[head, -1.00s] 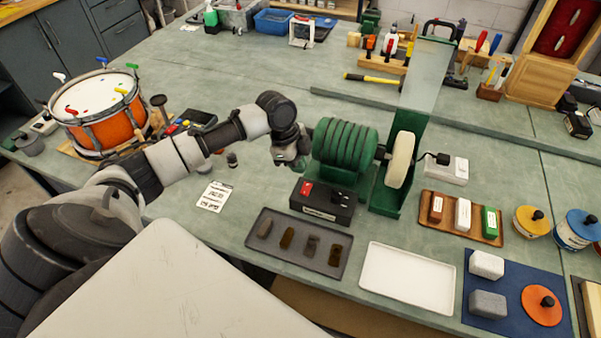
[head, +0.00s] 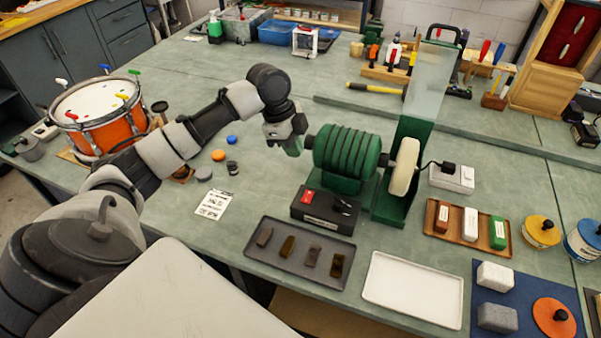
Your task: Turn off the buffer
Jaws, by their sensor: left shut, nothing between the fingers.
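The buffer is a green ribbed motor (head: 345,152) with an off-white wheel (head: 403,167) on its right side. In front of it sits a black control box (head: 325,208) with a red switch (head: 307,196) on its top left and a dark knob or lever at its right. I cannot tell the switch's position. My left gripper (head: 291,150) points down just left of the motor, above the bench. It is shut and empty, apart from the switch, which lies below and to the right. My right gripper is out of view.
A grey tray of brown bars (head: 262,256) and an empty white tray (head: 412,290) lie in front. A clear shield (head: 428,82) stands behind the wheel. A power block (head: 452,178) is at its right. A drum (head: 105,112) stands left.

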